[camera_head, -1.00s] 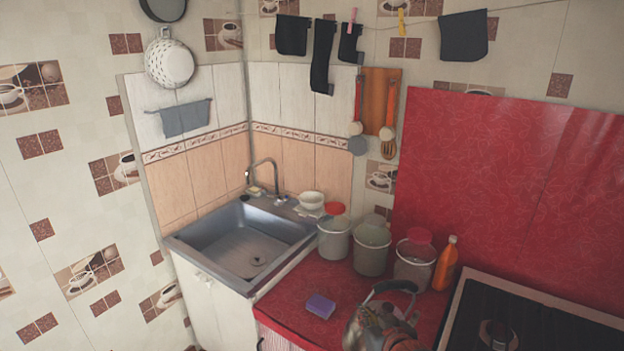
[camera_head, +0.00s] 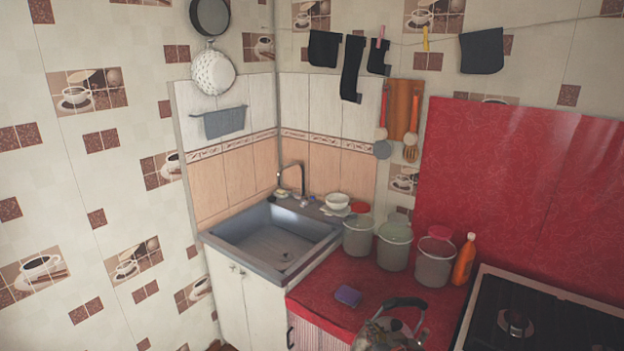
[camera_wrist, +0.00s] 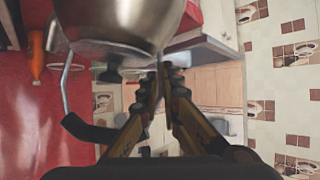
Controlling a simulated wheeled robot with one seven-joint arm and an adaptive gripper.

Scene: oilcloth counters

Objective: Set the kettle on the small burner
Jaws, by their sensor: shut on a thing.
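The metal kettle (camera_head: 372,338) is at the bottom edge of the head view, in front of the red counter, mostly cut off. Its dark arched handle (camera_head: 405,303) stands up. In the wrist view the shiny kettle body (camera_wrist: 120,18) fills the top, and the handle's black grip (camera_wrist: 88,130) is at lower left. My gripper (camera_wrist: 165,72) is shut on the kettle; the exact part pinched is hard to make out. The stove (camera_head: 565,322) is at the right, with one burner (camera_head: 515,322) visible on its dark top. No pot shows on that burner.
Several buckets, one of them near the sink (camera_head: 358,238), and an orange bottle (camera_head: 464,260) line the back of the red counter (camera_head: 325,299). The sink (camera_head: 275,240) is left.

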